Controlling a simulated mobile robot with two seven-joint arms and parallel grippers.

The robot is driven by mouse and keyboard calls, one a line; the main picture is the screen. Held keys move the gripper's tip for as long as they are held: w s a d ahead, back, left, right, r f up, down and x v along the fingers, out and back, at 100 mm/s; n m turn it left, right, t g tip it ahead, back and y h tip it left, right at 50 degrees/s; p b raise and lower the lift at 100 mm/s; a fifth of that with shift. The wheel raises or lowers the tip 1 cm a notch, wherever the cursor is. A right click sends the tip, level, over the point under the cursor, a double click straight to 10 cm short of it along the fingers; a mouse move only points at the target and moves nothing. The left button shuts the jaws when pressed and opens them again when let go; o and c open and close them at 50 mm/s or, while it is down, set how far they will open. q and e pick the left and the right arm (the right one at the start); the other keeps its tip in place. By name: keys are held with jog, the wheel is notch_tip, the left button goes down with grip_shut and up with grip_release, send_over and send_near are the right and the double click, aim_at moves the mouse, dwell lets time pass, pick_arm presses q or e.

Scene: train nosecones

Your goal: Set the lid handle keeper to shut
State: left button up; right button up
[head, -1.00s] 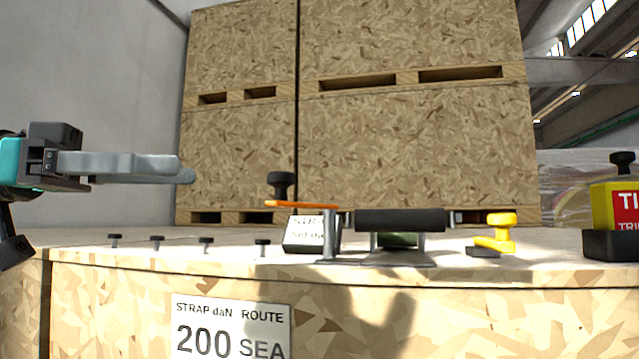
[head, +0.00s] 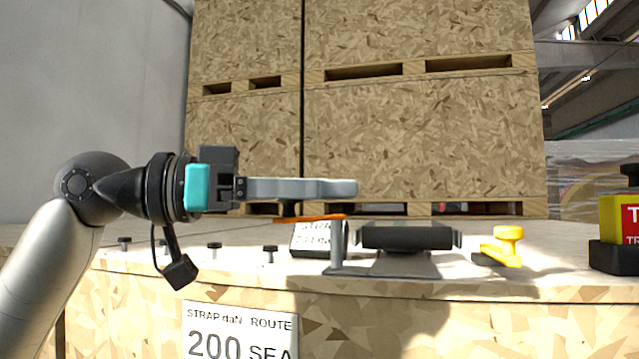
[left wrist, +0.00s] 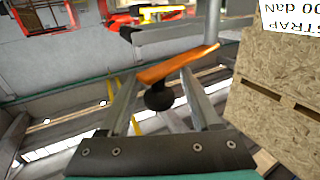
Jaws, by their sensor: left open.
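A black grip handle (head: 408,237) sits in a grey metal bracket on the wooden crate's lid. A yellow knobbed piece (head: 505,246) stands to its right, and an orange lever (head: 320,217) with a black knob (head: 287,208) lies to its left. I cannot tell for certain which is the keeper. My left gripper (head: 356,188) is open and reaches in from the left, above the orange lever. In the left wrist view the black knob (left wrist: 160,97) and orange lever (left wrist: 182,64) show between or beyond the open fingers (left wrist: 157,75). Contact cannot be told. My right gripper is not in view.
A small labelled block (head: 312,240) sits beneath the orange lever. Several black pegs line the lid's front left. A yellow-and-red box (head: 622,222) stands at the far right. Stacked wooden crates (head: 420,140) rise behind.

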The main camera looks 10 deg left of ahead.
pick_arm(q)
jog(key=shift+c, duration=0.3)
grip_shut()
dwell(1.1)
